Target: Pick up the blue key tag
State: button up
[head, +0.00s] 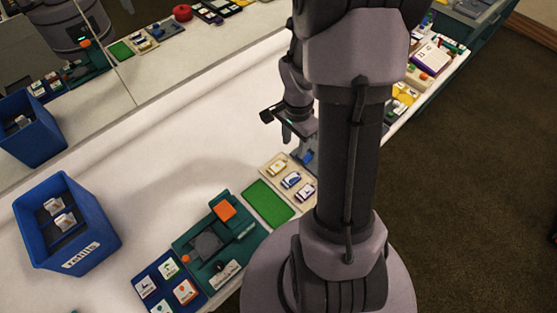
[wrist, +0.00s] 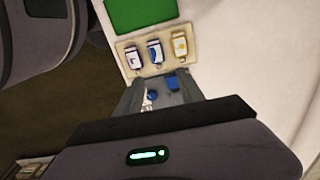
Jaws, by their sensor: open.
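The blue key tag (head: 291,180) lies in the middle of a cream tray (head: 264,174), between a yellow tag (head: 277,163) and a purple tag (head: 305,192). In the wrist view, the blue tag (wrist: 155,51) lies beyond my fingers, between the purple tag (wrist: 132,57) and the yellow tag (wrist: 179,45). My gripper (head: 287,125) is open above the table, behind the cream tray in the head view and apart from the tags. In the wrist view, my gripper (wrist: 161,84) has small blue items between or below its fingers; their exact place is unclear.
A green mat (head: 269,202) lies beside the cream tray. A dark green tray (head: 190,236) and a blue card tray (head: 152,271) follow along the table edge. A blue bin (head: 105,238) stands at left. My arm hides part of the table; the white middle is clear.

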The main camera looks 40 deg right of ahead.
jog(key=b, duration=0.4)
send_over(294, 177)
notch_tip(294, 177, down, 12)
jog(key=shift+a+r, duration=0.1)
jog(key=shift+r, duration=0.1)
notch_tip(294, 177, down, 5)
jog(key=shift+f+b, duration=0.1)
jog(key=shift+b, duration=1.1)
jog(key=shift+r, duration=0.2)
jog(key=shift+c, duration=0.3)
grip_shut()
